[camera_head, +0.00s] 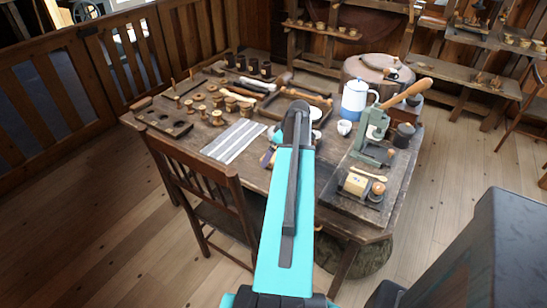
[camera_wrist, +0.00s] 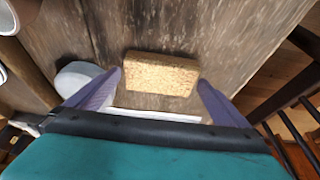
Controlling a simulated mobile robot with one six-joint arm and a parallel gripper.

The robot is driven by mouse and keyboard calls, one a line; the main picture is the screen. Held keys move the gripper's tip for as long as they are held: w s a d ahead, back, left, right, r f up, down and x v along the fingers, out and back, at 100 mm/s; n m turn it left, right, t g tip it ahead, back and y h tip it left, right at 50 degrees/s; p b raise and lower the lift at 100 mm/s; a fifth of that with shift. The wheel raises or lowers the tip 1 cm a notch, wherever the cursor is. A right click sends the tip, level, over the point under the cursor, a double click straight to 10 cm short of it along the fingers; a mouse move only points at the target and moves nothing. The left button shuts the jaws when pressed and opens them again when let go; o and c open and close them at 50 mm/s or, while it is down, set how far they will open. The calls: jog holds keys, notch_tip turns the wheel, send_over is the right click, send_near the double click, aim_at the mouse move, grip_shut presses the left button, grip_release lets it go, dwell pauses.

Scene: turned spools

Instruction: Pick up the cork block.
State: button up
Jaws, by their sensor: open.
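The cork block (camera_wrist: 160,74) is a tan, speckled rectangular piece lying on the worn wooden table in the wrist view. My gripper (camera_wrist: 160,88) is open, with one purple finger to the left of the block and one to the right. The block lies between and slightly beyond the fingertips; I cannot tell whether either finger touches it. In the head view my turquoise arm reaches over the table's near edge and hides the block. A bit of a purple finger (camera_head: 268,157) shows there beside the arm.
A white round object (camera_wrist: 78,78) stands close to the left finger. A chair (camera_head: 215,190) stands at the table's near side. Several spools lie at the left.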

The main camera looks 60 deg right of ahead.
dwell(0.3)
jog(key=c, duration=0.9)
jog(key=shift+c, duration=0.2)
jog(key=shift+r, duration=0.2)
jog(key=shift+r+b, duration=0.55)
jog(key=shift+r, duration=0.9)
jog(key=s+a, duration=0.2)
jog(key=s, duration=0.1)
jog(key=s+a+r+b, duration=0.1)
jog(key=s+a, duration=0.2)
jog(key=s, duration=0.1)
jog(key=s+a+b, duration=0.1)
jog(key=s+a, duration=0.1)
jog(key=s, duration=0.2)
jog(key=shift+a+r, duration=0.2)
jog(key=shift+a, duration=0.2)
jog(key=shift+f+b, duration=0.1)
jog(key=shift+b, duration=0.6)
jog(key=s+b, duration=0.1)
jog(key=b, duration=0.3)
jog(key=shift+a, duration=0.35)
jog(key=shift+s+a+b, duration=0.3)
jog(key=shift+s+b, duration=0.15)
jog(key=shift+b, duration=0.55)
